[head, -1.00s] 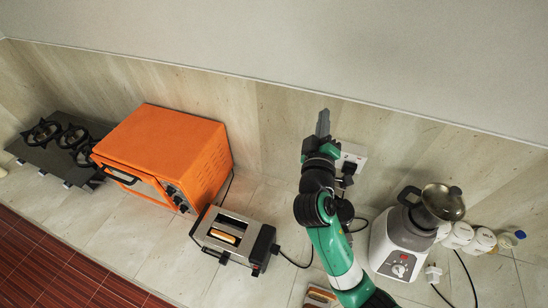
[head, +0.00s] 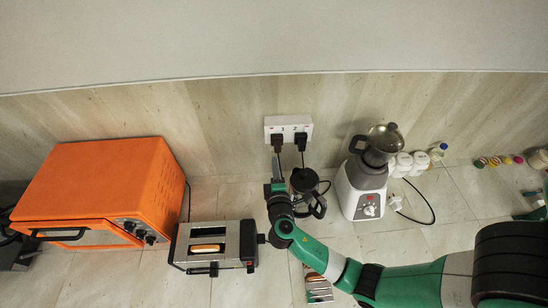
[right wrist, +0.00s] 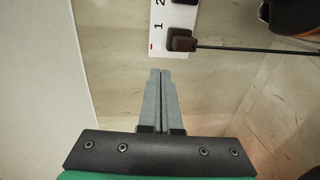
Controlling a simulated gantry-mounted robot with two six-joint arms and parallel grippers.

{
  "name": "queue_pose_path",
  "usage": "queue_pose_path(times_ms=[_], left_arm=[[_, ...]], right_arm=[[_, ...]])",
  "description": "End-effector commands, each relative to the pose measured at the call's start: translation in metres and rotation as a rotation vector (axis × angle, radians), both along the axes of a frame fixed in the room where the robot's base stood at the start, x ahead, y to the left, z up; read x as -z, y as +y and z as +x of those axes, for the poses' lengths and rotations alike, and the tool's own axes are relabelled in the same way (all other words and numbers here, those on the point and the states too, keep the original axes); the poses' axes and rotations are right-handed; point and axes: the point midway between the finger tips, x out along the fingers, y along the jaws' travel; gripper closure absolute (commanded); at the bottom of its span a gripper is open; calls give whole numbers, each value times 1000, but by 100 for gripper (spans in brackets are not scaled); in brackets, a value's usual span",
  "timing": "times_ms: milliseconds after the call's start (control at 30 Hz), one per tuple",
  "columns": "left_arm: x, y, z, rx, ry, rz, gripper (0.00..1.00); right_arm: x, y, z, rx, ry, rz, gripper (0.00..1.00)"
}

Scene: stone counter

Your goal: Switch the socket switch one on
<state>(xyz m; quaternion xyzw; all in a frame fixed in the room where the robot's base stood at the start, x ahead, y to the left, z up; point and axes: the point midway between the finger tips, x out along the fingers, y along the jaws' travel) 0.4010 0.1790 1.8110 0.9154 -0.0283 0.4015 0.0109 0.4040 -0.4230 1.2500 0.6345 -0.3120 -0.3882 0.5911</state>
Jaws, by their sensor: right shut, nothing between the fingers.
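The white wall socket (head: 289,126) is on the wall in the head view, with two dark plugs in it. In the right wrist view, part of the socket plate (right wrist: 170,47) shows at the top, marked 1 and 2, with a dark plug (right wrist: 181,40) beside the 1. A small red mark shows near the plate's edge by the 1; the switch's position is too small to tell. My right gripper (head: 277,172) is shut and empty, below the left plug in the head view. In the wrist view its fingertips (right wrist: 160,72) point at the plate's lower end, with a small visible gap. My left gripper is out of view.
A black-lidded glass pot (head: 305,183) stands close right of the gripper. A blender (head: 362,190) is further right. A toaster (head: 213,247) and an orange oven (head: 95,190) are left. Plug cords hang below the socket. The wall above it is clear.

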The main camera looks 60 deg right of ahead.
Motion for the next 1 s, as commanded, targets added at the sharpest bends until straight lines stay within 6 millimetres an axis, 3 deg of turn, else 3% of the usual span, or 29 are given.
queue_pose_path(times_ms=[33, 233, 367, 433, 700, 1000], left_arm=[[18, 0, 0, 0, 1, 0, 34], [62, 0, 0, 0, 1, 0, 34], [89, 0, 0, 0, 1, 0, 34], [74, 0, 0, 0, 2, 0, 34], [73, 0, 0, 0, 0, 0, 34], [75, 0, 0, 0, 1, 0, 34]], right_arm=[[10, -3, 2, 3, -5, 1, 100], [14, -18, 10, 0, -8, -2, 100], [16, -40, 23, 2, -8, -2, 100], [6, -54, 31, 2, -1, -3, 100], [13, -99, 57, 0, 0, -2, 100], [17, -114, 67, -2, -1, -2, 100]])
